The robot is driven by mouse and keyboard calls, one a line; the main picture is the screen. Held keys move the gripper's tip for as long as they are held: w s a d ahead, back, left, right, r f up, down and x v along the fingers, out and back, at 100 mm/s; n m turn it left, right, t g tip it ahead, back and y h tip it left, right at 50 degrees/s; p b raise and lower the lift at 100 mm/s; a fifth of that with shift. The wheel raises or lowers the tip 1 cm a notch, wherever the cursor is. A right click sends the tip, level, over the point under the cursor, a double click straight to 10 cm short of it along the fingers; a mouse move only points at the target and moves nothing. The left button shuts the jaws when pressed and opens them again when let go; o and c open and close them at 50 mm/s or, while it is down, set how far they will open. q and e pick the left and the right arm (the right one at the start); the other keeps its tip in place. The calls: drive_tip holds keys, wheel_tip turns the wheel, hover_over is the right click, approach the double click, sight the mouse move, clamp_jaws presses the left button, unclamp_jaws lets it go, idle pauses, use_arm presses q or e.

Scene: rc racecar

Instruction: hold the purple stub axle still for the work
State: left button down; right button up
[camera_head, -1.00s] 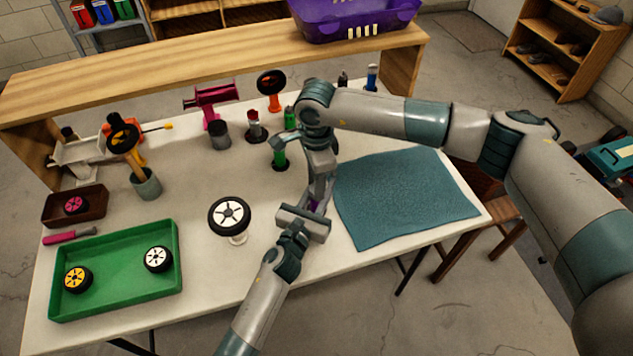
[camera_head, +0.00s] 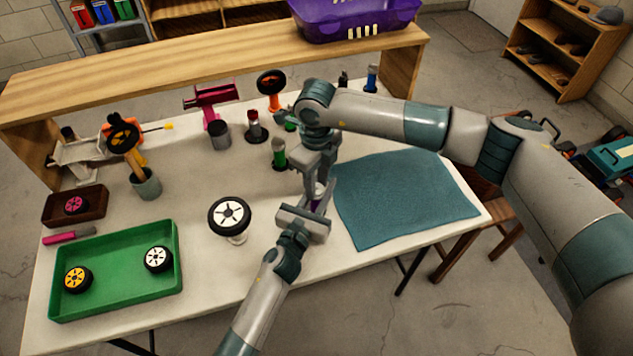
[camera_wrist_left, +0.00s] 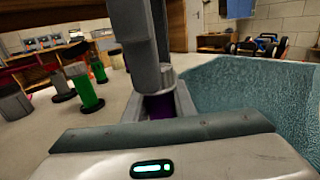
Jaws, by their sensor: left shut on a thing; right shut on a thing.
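The purple stub axle (camera_head: 317,207) stands near the table's front edge, mostly hidden by my grippers in the head view. In the left wrist view its purple side (camera_wrist_left: 160,107) shows between the fingers of my left gripper (camera_wrist_left: 160,112), which is shut on it. My left gripper (camera_head: 316,209) reaches it from the front. My right gripper (camera_head: 319,187) comes from above, directly over the stub axle. It is shut on a small pale grey piece (camera_wrist_left: 162,76) at the top of the axle. The fingers hide most of that piece, and I cannot tell its full shape.
A white-rimmed wheel (camera_head: 230,214) stands left of my left gripper. A teal mat (camera_head: 410,198) lies to the right. A green tray (camera_head: 115,289) with two wheels is at the front left.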

drive_tip(key=m, duration=1.4)
drive_tip(key=shift+m, duration=0.4)
drive_tip(key=m, duration=0.6)
drive_tip(key=shift+w, duration=0.1)
drive_tip(key=m, duration=0.6)
drive_tip(key=shift+m, duration=0.3)
drive_tip(key=o, duration=1.1)
drive_tip(key=shift+c, duration=0.2)
